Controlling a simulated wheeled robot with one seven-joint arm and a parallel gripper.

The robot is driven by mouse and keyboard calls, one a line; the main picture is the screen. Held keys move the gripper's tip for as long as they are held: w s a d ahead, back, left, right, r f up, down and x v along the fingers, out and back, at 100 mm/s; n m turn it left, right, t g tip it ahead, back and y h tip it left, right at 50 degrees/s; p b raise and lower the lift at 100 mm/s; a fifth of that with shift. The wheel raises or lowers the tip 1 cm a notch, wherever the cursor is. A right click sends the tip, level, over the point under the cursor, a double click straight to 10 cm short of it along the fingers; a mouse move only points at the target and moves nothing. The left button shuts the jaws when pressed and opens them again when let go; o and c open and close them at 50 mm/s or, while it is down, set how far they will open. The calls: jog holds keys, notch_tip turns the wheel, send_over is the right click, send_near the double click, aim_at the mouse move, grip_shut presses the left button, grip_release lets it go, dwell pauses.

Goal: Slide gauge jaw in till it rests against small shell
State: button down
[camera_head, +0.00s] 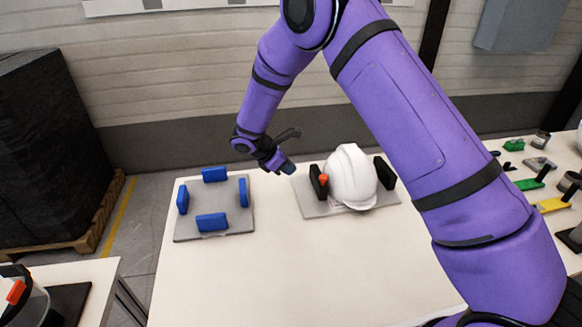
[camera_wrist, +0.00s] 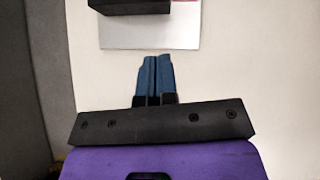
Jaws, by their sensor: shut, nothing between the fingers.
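A white helmet shell (camera_head: 351,178) sits on a grey gauge plate (camera_head: 318,207) on the table, between two black jaws. The left jaw (camera_head: 318,182) carries an orange-red part (camera_head: 323,180) and stands close beside the shell; I cannot tell whether they touch. The right jaw (camera_head: 385,173) stands at the shell's right side. My gripper (camera_head: 289,168) is left of the left jaw and apart from it. In the wrist view its blue fingers (camera_wrist: 155,62) are together and empty. Ahead of them are the grey plate's edge (camera_wrist: 150,38) and a black block (camera_wrist: 130,6).
A grey plate with several blue blocks (camera_head: 211,224) lies at the left of the table (camera_head: 270,270). Several tools and coloured parts, including a yellow one (camera_head: 553,204), lie at the right. The table's front middle is clear. A black stack (camera_head: 50,150) stands on a pallet at left.

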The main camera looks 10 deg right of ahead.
aim_at(325, 177)
jog(key=d+f, duration=0.2)
jog(key=d, duration=0.1)
jog(key=w+d+f, duration=0.1)
jog(key=d+f, duration=0.3)
jog(key=d, duration=0.1)
jog(key=shift+w+d, duration=0.15)
jog(key=shift+d, duration=0.15)
jog(key=shift+d, duration=0.1)
jog(key=shift+d, duration=1.35)
